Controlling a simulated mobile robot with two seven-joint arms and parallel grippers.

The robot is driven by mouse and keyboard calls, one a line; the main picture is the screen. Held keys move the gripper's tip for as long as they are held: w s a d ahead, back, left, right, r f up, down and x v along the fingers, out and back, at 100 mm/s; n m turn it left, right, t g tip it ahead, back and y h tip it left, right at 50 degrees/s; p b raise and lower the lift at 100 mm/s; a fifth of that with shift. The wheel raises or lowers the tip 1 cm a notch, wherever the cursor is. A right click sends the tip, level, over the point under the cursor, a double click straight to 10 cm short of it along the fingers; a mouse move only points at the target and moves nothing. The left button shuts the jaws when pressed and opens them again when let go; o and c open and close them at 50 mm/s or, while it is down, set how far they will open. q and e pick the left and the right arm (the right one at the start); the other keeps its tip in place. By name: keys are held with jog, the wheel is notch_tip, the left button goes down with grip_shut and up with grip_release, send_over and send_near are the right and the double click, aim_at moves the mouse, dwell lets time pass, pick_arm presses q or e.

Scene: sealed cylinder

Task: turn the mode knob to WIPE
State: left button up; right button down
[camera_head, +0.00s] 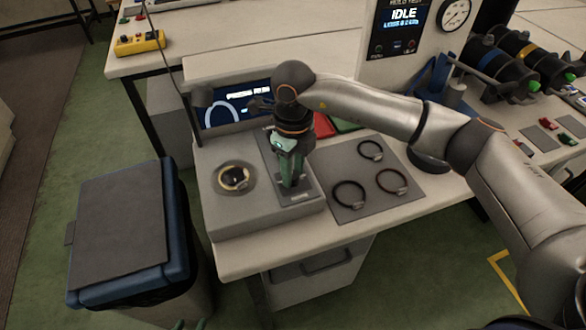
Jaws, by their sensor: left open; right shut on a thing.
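My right gripper (291,165) comes down from above onto a dark grey panel (308,190) on the bench fixture. It is shut on the mode knob there. The fingers cover the knob, so its pointer and marks, including WIPE, cannot be read. A small label plate shows just below the fingers. A round gold-rimmed part with a dark centre (234,178) sits left of the panel, apart from the gripper.
A lit screen (232,108) stands behind the fixture, partly hidden by my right arm. A blue-rimmed bin (118,225) stands left. A tester reading IDLE (402,20) is behind.

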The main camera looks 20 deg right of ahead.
aim_at(293, 175)
jog(key=c, duration=0.5)
grip_release()
jog(key=shift+r, duration=0.1)
notch_tip(293, 175, up, 12)
jog(key=shift+r, duration=0.2)
